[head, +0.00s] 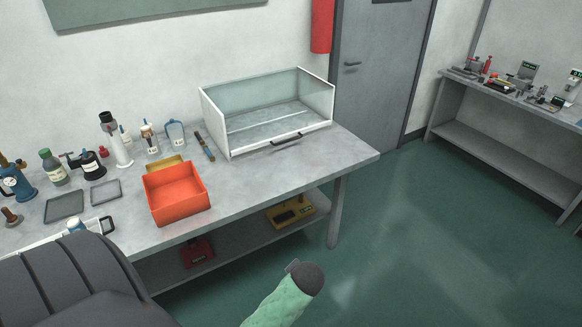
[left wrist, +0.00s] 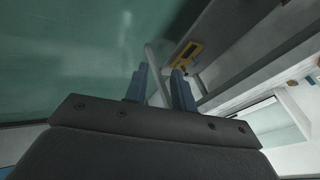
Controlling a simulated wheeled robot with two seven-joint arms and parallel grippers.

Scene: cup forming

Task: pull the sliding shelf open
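A white-framed case with clear glass sides (head: 216,127) stands on the grey workbench. A dark bar handle (head: 286,140) is on its low front edge, and I take this to be the sliding shelf's handle. The shelf looks pushed in; its exact position is hard to tell. In the left wrist view, my left gripper (left wrist: 159,72) has its two blue-grey fingers apart with nothing between them. It is off the bench, apart from the handle. Part of a white-framed glass case shows at the right (left wrist: 285,122). My right gripper is not in view.
An orange bin (head: 177,195) stands on the workbench (head: 245,183) left of the case. Bottles and tools stand further left. A yellow box (head: 291,213) and a red item (head: 197,252) are on the lower shelf. The green floor in front is clear.

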